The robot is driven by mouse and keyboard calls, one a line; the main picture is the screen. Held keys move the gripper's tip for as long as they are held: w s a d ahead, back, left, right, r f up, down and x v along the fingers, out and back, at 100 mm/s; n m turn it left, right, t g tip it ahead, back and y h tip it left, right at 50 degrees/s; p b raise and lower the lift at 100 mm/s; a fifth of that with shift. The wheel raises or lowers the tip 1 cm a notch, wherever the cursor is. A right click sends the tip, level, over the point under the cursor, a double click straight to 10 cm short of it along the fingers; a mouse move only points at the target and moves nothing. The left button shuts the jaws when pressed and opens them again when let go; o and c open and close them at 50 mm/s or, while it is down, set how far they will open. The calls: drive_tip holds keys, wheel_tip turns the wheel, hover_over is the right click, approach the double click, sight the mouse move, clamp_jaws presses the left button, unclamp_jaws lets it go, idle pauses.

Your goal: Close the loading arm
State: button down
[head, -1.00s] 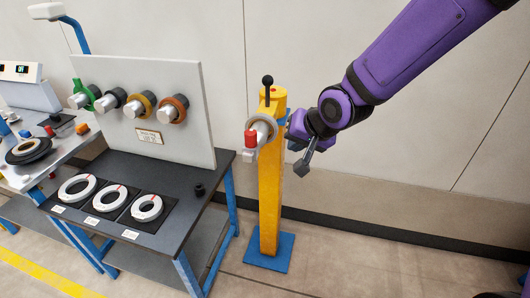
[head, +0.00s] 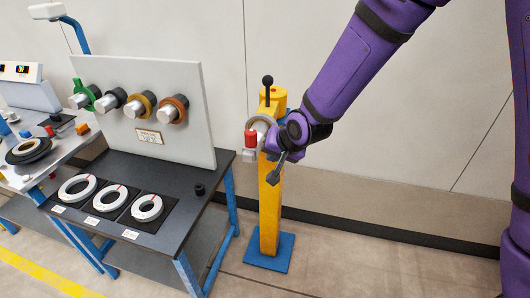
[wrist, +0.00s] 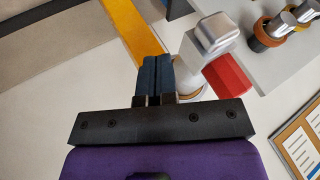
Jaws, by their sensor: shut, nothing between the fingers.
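The yellow post (head: 269,205) stands on the floor right of the black table. A light-grey loading arm with a round collar and silver block end (head: 249,155) juts from its upper part towards the left front, with a red piece (head: 250,138) on it. My gripper (head: 274,177) is shut and empty, just right of the block and in front of the post. In the wrist view my closed fingers (wrist: 157,74) lie beside the silver block (wrist: 210,36) and red piece (wrist: 228,77), overlapping part of the collar. I cannot tell whether they touch.
A black lever (head: 267,83) stands on the post's top; a blue base plate (head: 269,253) is at its foot. The black table (head: 190,225) holds several white coils, with a grey panel (head: 192,75) of pegs behind. A wall is behind; the floor at right is clear.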

sight(257, 154)
drive_tip(key=shift+w+a, duration=0.25)
drive_tip(key=shift+a, duration=0.85)
drive_tip(key=shift+w+a, duration=0.15)
drive_tip(key=shift+a, duration=0.65)
drive_tip(key=shift+d, duration=0.1)
